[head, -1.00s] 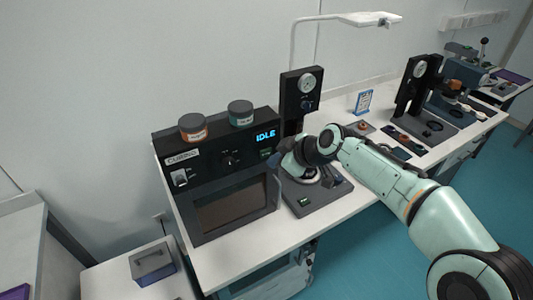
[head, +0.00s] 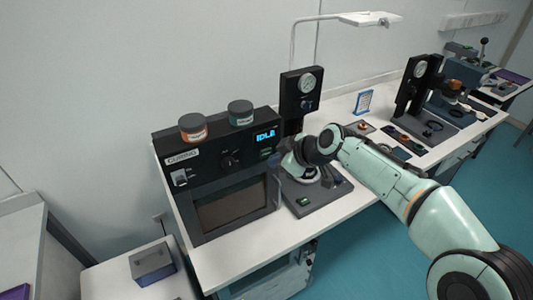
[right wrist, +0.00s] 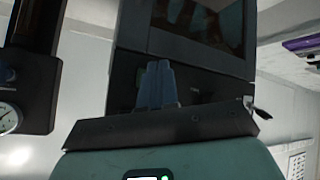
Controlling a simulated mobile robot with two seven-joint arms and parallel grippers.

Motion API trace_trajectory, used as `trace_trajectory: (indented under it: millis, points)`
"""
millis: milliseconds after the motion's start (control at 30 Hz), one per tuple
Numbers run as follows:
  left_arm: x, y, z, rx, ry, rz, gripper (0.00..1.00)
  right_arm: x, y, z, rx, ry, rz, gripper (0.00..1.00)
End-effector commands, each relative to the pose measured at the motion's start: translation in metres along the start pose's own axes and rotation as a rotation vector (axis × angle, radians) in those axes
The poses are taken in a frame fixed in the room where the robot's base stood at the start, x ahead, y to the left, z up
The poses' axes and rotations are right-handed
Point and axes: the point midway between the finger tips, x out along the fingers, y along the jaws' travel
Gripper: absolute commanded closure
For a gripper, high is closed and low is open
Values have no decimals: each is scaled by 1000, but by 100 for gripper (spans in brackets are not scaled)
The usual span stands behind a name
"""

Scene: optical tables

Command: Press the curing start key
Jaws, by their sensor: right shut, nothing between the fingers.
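The curing unit (head: 215,163) is a black box on the white bench, with a "CURING" label, a blue display (head: 265,135), a knob (head: 230,160) and a dark window (head: 228,207). A small green key (head: 266,153) shows just under the display; I cannot read its label. My right gripper (head: 274,181) is at the unit's right front edge, mostly hidden by its own wrist. In the right wrist view its blue-grey fingers (right wrist: 157,85) are together and empty, in front of the dark panel. Whether they touch it I cannot tell. My left gripper is out of view.
Two lidded jars, one with an orange band (head: 193,127) and one with a green band (head: 241,113), stand on the unit. A gauge stand (head: 300,95) is close to its right. A grey box (head: 152,265) sits at the lower left.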

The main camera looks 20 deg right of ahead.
Motion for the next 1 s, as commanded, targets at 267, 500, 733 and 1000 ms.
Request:
trace_trajectory:
  millis: [267,500,733,1000]
  points:
    - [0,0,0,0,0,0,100,0,0,0,0,0,0,100]
    - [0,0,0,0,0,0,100,1,1,-1,0,0,0,100]
    - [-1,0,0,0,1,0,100,6,4,-4,0,0,0,100]
    - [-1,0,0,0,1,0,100,6,4,-4,0,0,0,100]
